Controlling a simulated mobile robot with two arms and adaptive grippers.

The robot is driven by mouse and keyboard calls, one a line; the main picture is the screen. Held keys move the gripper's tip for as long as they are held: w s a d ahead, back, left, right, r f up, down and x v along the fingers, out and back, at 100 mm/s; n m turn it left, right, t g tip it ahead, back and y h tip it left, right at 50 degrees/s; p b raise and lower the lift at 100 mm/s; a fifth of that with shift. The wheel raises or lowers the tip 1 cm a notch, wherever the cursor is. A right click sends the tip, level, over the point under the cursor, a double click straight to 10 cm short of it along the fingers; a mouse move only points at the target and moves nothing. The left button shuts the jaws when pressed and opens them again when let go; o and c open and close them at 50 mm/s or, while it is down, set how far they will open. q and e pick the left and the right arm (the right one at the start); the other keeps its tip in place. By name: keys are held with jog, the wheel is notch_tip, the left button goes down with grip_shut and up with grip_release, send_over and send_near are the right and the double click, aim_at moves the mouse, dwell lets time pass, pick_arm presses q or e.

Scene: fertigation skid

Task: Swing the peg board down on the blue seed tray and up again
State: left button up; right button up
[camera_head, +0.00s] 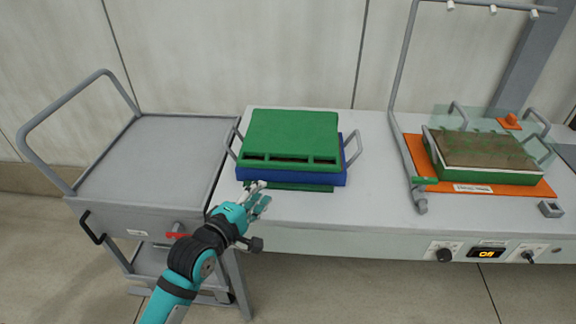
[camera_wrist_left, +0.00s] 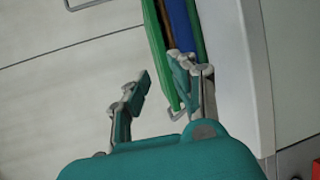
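The green peg board (camera_head: 291,135) lies flat over the blue seed tray (camera_head: 290,175) on the bench, covering most of it. In the left wrist view the board (camera_wrist_left: 158,35) and the blue tray (camera_wrist_left: 181,25) show edge-on, with a thin brown layer between them. Whether the pegs are in the tray is hidden. My left gripper (camera_head: 260,197) is at the front left edge of the board and tray. Its fingers (camera_wrist_left: 160,93) are apart, with the board's edge close by the right-hand finger. I cannot tell whether they touch it. My right gripper is not in view.
A grey cart (camera_head: 160,155) stands left of the bench. Wire handles (camera_head: 352,148) flank the tray. At right, a soil-filled tray (camera_head: 484,150) sits on an orange plate (camera_head: 540,187) beneath a grey pipe frame. Bare bench (camera_head: 375,195) lies between. Knobs (camera_head: 444,255) line the front.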

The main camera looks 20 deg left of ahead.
aim_at(287, 167)
pick_arm(q)
jog(key=x, duration=1.5)
jog(key=shift+d+f, duration=0.1)
jog(key=shift+c, duration=0.4)
grip_shut()
